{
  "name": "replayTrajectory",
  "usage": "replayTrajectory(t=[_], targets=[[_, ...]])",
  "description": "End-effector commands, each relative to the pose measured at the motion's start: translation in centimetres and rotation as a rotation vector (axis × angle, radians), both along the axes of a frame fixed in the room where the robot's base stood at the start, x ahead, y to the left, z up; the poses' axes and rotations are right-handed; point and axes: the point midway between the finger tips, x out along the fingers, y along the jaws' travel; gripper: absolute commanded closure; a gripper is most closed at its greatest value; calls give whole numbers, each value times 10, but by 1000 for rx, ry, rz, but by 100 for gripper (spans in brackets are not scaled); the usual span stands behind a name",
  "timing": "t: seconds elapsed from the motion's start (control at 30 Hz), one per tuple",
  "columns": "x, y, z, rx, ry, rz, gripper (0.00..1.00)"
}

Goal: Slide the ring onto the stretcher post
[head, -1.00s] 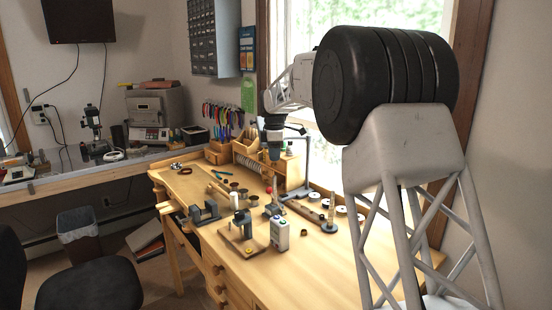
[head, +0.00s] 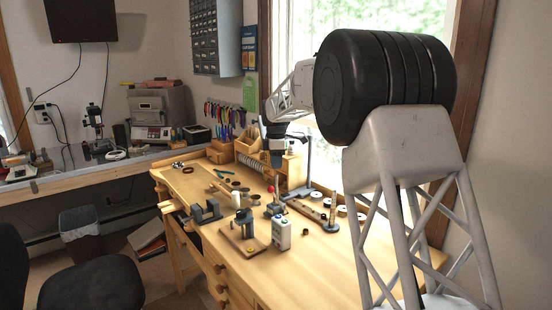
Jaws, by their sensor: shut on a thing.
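My gripper (head: 276,164) is over the back part of the workbench, pointing down. It is small and dark in this view. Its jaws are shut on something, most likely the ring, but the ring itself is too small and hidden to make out. The stretcher post (head: 332,211) stands upright on a dark round base at the bench's right side. Nothing can be made out around the post. My gripper is to the left of the post, behind it and higher.
A grey-white box device (head: 281,232) and a small press on a wooden board (head: 240,245) stand in front. A dark vise (head: 207,212) is at the left edge. A wooden rod, several round tins and wooden organisers (head: 248,150) surround the gripper's area. The front right bench is clear.

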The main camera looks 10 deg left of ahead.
Motion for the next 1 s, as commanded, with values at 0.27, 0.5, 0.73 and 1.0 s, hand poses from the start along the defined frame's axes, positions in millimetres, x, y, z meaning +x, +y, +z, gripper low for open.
replayTrajectory(t=[0.27,0.5,0.73,1.0], targets=[[0,0,-13,0,1,0,98],[0,0,-15,0,1,0,98],[0,0,-15,0,1,0,98],[0,0,-15,0,1,0,98]])
